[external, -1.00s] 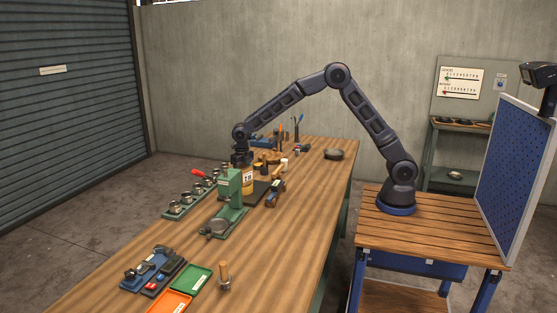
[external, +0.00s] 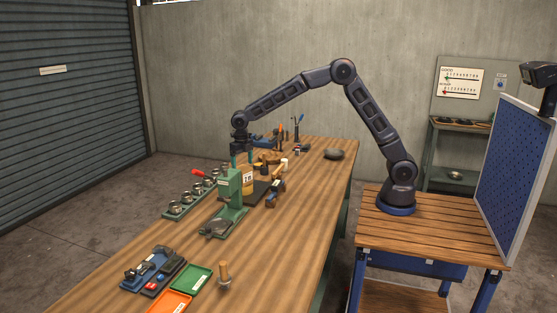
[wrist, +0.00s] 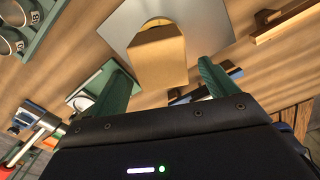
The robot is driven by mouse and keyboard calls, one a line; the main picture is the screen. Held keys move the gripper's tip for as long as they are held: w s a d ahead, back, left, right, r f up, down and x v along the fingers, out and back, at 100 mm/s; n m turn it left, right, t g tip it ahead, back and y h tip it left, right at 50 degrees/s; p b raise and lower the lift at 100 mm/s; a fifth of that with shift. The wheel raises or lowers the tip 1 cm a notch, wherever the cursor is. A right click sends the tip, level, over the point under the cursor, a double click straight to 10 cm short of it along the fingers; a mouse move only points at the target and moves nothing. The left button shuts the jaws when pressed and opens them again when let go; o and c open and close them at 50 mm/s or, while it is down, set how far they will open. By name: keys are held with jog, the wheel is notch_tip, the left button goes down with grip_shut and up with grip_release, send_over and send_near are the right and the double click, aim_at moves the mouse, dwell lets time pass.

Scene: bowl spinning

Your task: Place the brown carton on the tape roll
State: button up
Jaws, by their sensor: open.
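The brown carton (external: 248,174) stands upright on the bench with a pale label on its side, just behind the green press. In the wrist view the carton (wrist: 158,58) sits over a grey plate, between and beyond my fingertips. A rounded tan edge (wrist: 158,22) shows at its far side; it may be the tape roll, but I cannot tell for sure. My gripper (external: 241,158) is above the carton, pointing down, its green fingers apart. In the wrist view my gripper (wrist: 159,65) is open, with a finger to each side and no visible grip on the carton.
The green press (external: 229,203) stands close in front of the carton. A rack of metal cups (external: 193,195) lies to the left and a hammer (external: 276,185) to the right. A dark bowl (external: 334,154) is farther back. The bench's right front is largely clear.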

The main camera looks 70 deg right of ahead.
notch_tip(320, 180, up, 6)
jog(key=shift+s+d+r, duration=0.15)
jog(key=shift+s+r, duration=0.05)
jog(key=shift+r, duration=0.1)
jog(key=s+d+r+m+t, duration=0.1)
jog(key=s+d+r+m, duration=0.35)
jog(key=s, duration=0.35)
jog(key=s+d+r+m+t, duration=0.1)
jog(key=s+d+r+m, duration=0.4)
jog(key=s, duration=0.3)
jog(key=s+d+r+m, duration=0.3)
jog(key=s+r+m, duration=0.25)
jog(key=s, duration=0.25)
jog(key=s+d+f+m+t, duration=0.1)
jog(key=s+d+f+m, duration=0.1)
jog(key=s+m, duration=0.3)
jog(key=s+d+f+m, duration=0.1)
jog(key=s+d+m, duration=0.2)
jog(key=s, duration=0.9)
jog(key=s+d+f+m+t, duration=0.1)
jog(key=s+d+f+m, duration=0.1)
jog(key=s+m, duration=0.6)
jog(key=shift+s+d+f+t, duration=0.15)
jog(key=shift+s+f+t, duration=0.15)
jog(key=shift+s, duration=0.1)
